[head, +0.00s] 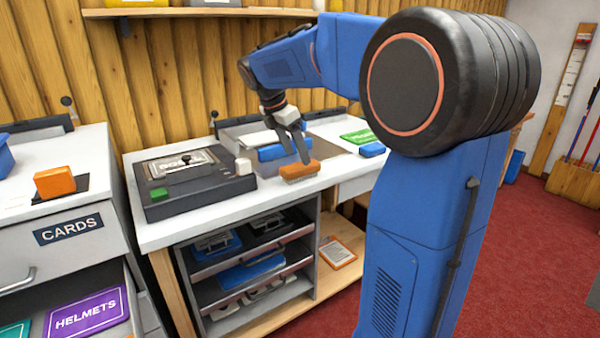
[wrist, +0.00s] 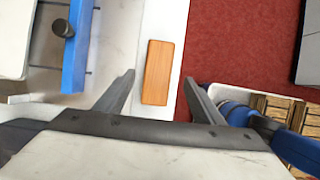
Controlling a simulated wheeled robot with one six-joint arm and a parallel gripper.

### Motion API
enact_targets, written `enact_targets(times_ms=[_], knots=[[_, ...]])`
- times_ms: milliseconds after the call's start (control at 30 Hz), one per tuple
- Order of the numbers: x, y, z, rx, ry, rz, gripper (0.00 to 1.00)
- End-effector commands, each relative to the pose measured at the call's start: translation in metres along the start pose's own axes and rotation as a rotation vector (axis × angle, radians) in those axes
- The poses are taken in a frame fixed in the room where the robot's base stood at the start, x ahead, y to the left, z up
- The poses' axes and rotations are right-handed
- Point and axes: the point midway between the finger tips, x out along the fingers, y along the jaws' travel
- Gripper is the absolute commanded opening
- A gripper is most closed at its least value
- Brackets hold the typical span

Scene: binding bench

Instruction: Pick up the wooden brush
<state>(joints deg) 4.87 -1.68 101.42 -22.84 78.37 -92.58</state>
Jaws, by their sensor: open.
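The wooden brush (head: 300,169) lies on the white bench top near its front edge, with an orange-brown wooden back and a paler lower side. In the wrist view the brush (wrist: 158,72) shows from above as an upright wooden rectangle, between the lines of the two fingers and just beyond their tips. My gripper (head: 297,143) is open and empty, pointing down above the brush. Its two fingers also show in the wrist view (wrist: 160,83), spread apart. I cannot tell the exact height between fingertips and brush.
A dark grey machine (head: 190,178) with a green button stands left of the brush. A blue object (head: 283,151) lies behind the brush, and a smaller blue block (head: 372,149) lies to its right. The bench front edge is close to the brush, with red carpet (wrist: 235,45) beyond.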

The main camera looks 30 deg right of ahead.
Motion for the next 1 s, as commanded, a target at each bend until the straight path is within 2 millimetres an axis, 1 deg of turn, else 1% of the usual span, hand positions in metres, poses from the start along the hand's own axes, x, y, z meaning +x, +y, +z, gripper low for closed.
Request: enact_targets(times_ms=[33,267,500,600,700,1000], knots=[[0.005,-0.001,0.000,0.000,0.000,-0.002,0.62],[0.018,0.001,-0.001,0.001,0.000,-0.002,0.62],[0.050,0.004,-0.003,0.001,0.000,-0.003,0.62],[0.059,0.004,-0.003,0.001,0.000,-0.001,0.62],[0.062,0.004,-0.003,0.001,0.000,-0.001,0.62],[0.062,0.004,-0.003,0.001,0.000,0.000,0.62]])
